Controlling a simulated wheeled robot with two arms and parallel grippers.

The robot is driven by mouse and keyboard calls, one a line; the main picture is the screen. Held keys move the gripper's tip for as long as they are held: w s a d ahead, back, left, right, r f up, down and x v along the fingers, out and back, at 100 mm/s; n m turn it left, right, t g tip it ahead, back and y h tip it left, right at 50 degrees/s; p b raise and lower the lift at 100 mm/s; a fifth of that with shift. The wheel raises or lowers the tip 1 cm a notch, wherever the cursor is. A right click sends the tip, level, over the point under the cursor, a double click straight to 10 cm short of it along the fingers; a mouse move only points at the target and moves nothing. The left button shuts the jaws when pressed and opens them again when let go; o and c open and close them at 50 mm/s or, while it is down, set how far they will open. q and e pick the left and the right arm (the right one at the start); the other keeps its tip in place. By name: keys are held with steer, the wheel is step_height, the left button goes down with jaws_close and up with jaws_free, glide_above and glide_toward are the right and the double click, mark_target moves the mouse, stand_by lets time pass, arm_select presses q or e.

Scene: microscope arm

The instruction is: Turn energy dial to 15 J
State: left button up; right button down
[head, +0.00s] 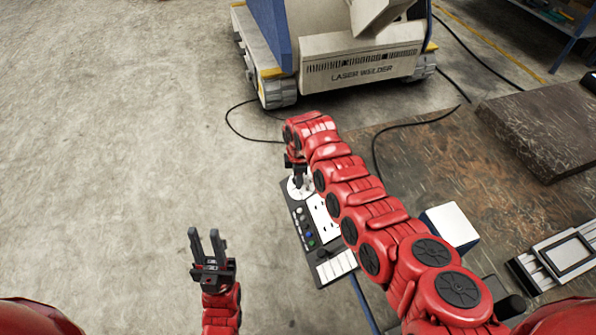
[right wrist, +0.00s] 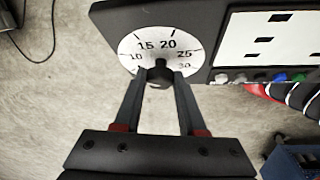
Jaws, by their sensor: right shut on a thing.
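The energy dial (right wrist: 160,74) is a dark knob on a round white scale (right wrist: 131,48) marked with numbers including 10, 15, 20, 25 and 30. In the right wrist view my right gripper (right wrist: 160,82) has its two fingers closed around the knob. In the head view the scale (head: 294,191) shows at the far end of the control panel (head: 287,203), partly hidden by my right gripper (head: 298,178). My left gripper (head: 206,245) is open and empty, over the floor left of the panel.
A laser welder machine (head: 362,67) stands beyond the panel, with cables on the floor. The panel carries several coloured buttons (head: 309,238) and white areas. A white-topped box (head: 451,224) and a dark block (head: 545,125) are to the right. The floor at left is clear.

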steer(key=p, duration=0.2)
steer(key=m+t+p, duration=0.1)
steer(key=p, duration=0.1)
steer(key=m+p, duration=0.1)
steer(key=p, duration=0.1)
steer(key=shift+s+r+t, duration=0.25)
steer(key=shift+t, duration=0.05)
steer(key=shift+f+m+p, duration=0.15)
steer(key=shift+m+p, duration=0.3)
steer(key=shift+m, duration=0.15)
steer(key=shift+s+f+m+t, duration=0.1)
steer(key=shift+f+m+t, duration=0.1)
steer(key=shift+m+t, duration=0.4)
steer(key=shift+f+m+t+h, duration=0.15)
steer(key=shift+m+t+h, duration=0.15)
steer(key=shift+m+t, duration=0.3)
steer(key=shift+m+b, duration=0.35)
steer(key=shift+m, duration=0.15)
steer(key=shift+c, duration=2.4)
jaws_free()
steer(key=shift+r, duration=0.2)
